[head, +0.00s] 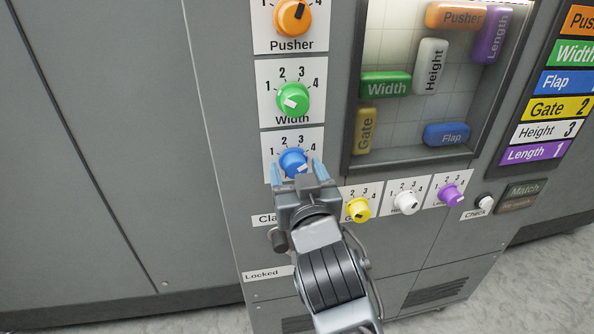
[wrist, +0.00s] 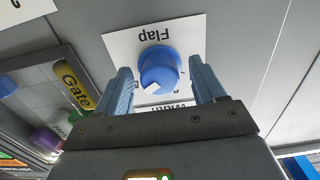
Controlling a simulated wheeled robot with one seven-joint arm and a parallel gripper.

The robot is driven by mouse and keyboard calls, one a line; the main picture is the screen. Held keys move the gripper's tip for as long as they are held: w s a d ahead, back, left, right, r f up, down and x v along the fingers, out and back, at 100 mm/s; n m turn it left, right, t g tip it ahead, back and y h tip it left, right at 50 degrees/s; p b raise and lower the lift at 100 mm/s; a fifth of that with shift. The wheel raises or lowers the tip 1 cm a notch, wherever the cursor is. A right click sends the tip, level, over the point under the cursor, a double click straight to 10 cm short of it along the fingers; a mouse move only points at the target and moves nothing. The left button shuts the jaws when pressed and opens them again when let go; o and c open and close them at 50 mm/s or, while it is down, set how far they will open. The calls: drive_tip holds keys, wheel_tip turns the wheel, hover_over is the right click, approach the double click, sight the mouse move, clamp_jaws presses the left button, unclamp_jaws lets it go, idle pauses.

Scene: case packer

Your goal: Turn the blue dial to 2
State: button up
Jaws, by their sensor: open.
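The blue dial (head: 293,160) is a round knob on a white card with the numbers 1 to 4 around its top, below the green Width dial. A white mark shows on the right part of its face; I cannot tell for sure which number it points to. In the wrist view the blue dial (wrist: 158,68) appears upside down under its Flap label, with the white mark at lower left. My gripper (head: 297,171) is open, with one finger on each side of the dial. In the wrist view, gaps show between the dial and both fingers (wrist: 159,75). My gripper hides the Flap label in the head view.
The orange (head: 291,17) and green (head: 293,98) dials are above. Yellow (head: 358,209), white (head: 405,202) and purple (head: 451,195) dials sit at lower right, close to my gripper. A CHECK button (head: 484,202) is further right. A window (head: 400,155) shows coloured blocks.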

drive_tip(key=c, duration=1.1)
drive_tip(key=shift+o, duration=0.2)
drive_tip(key=n+p, duration=0.2)
drive_tip(key=n, duration=0.2)
drive_tip(key=shift+d+r+n, duration=0.1)
drive_tip(key=shift+n, duration=0.3)
drive_tip(key=n+p, duration=0.2)
drive_tip(key=n, duration=0.1)
drive_tip(key=shift+n, duration=0.3)
drive_tip(key=n+p, duration=0.3)
drive_tip(key=n, duration=0.2)
drive_tip(key=shift+n+p, duration=0.7)
drive_tip(key=shift+n, duration=0.5)
